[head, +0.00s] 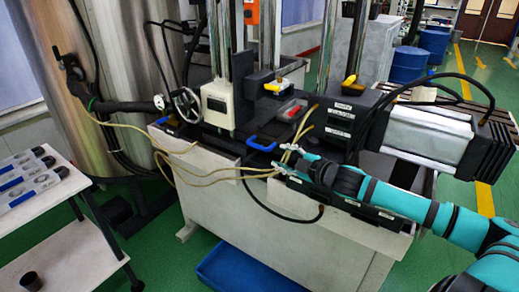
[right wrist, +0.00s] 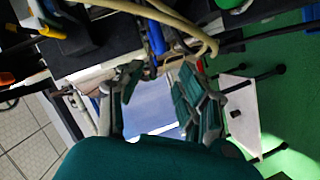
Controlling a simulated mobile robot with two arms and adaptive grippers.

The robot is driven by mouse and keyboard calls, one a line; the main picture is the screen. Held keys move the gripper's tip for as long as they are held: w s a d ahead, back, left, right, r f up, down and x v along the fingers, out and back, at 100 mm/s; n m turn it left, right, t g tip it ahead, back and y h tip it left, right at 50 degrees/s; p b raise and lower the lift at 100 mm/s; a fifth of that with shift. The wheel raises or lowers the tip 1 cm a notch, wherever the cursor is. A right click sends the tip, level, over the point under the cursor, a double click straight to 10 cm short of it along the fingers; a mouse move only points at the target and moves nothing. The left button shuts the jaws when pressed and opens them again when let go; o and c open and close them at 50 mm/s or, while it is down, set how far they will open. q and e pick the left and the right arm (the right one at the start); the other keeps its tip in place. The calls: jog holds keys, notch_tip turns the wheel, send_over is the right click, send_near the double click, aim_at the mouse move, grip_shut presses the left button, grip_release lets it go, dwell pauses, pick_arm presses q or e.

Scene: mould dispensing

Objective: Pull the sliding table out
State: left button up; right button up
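The sliding table's blue handle (head: 262,144) shows at the front edge of the machine, below the white block, in the head view. In the right wrist view a blue bar (right wrist: 157,38), seemingly this handle, lies beyond the fingertips. My right gripper (head: 283,158) reaches in from the right and is just right of and below the handle. Its fingers (right wrist: 162,74) are spread apart with nothing between them. I cannot tell whether they touch the beige hoses near them. The sliding table itself is mostly hidden among dark machine parts. My left gripper is not in view.
Beige hoses (head: 215,178) and a black cable loop hang across the machine's front near my right gripper. A white cart (head: 62,225) with metal parts stands at left. A blue bin (head: 238,270) lies on the green floor in front of the machine.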

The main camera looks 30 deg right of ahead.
aim_at(263, 149)
jog(key=p+x, duration=0.1)
jog(key=x, duration=1.1)
jog(key=shift+p, duration=0.3)
jog(key=shift+c, duration=0.3)
grip_shut()
